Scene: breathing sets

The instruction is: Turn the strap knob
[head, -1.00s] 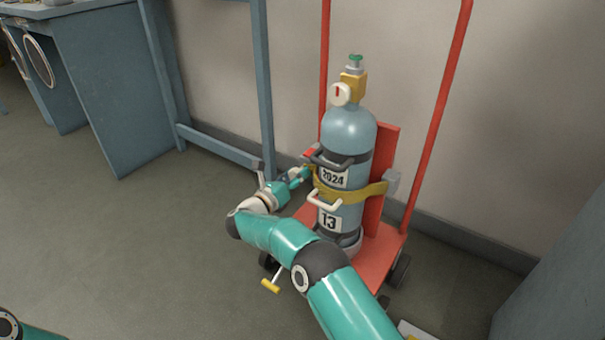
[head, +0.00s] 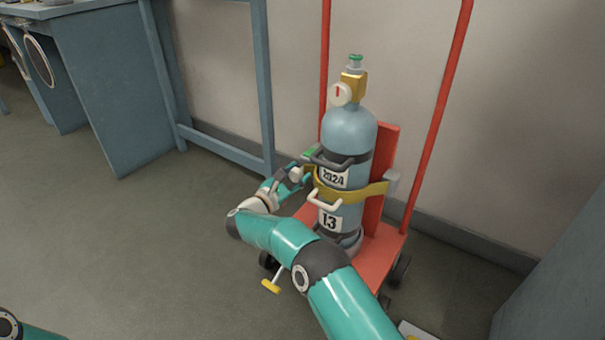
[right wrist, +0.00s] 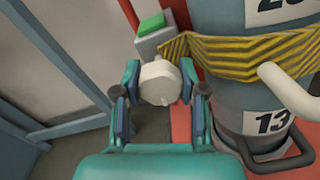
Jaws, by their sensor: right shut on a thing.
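A blue-grey gas cylinder (head: 348,135) stands upright on a red trolley (head: 378,252), held by a yellow strap (head: 370,192). In the right wrist view the strap (right wrist: 240,50) has black stripes and runs to a grey block with a green top (right wrist: 150,25). A pale round knob (right wrist: 158,80) sits at the strap's left end, below the block. My right gripper (head: 294,176) is at the cylinder's left side. In the right wrist view its fingers (right wrist: 160,92) are on either side of the knob, shut on it. My left gripper is out of view.
The cylinder has dark and white handles, a gauge (head: 340,94) and a green-topped valve (head: 355,60). A yellow-ended handle (head: 271,286) sticks out low on the trolley's left. A blue bench (head: 110,90) stands at left; the floor between is clear.

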